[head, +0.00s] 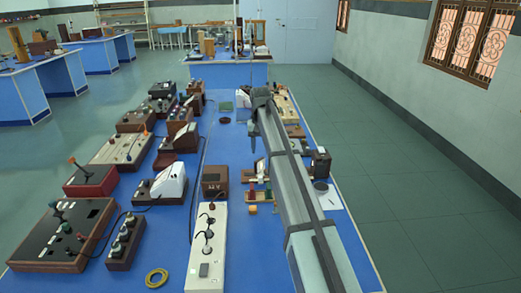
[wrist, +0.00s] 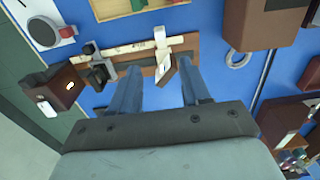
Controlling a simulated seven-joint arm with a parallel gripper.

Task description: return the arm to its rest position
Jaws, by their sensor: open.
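My arm reaches from the lower right of the head view out over the blue bench (head: 225,150). My gripper (head: 252,138) hangs at its far end, partly hidden by the arm, above the right part of the bench. In the wrist view my gripper (wrist: 160,76) has its two fingers well apart, with nothing held between them. Beyond the fingertips lies a wooden bar with a pale scale (wrist: 132,48) and small mounts on it. I cannot tell how high the fingers are above it.
Several switch boxes and instruments crowd the bench's left side, among them a red box (head: 90,181) and a white power strip (head: 207,250). A black box (head: 320,162) stands right of my arm. Green floor (head: 420,170) is clear at right.

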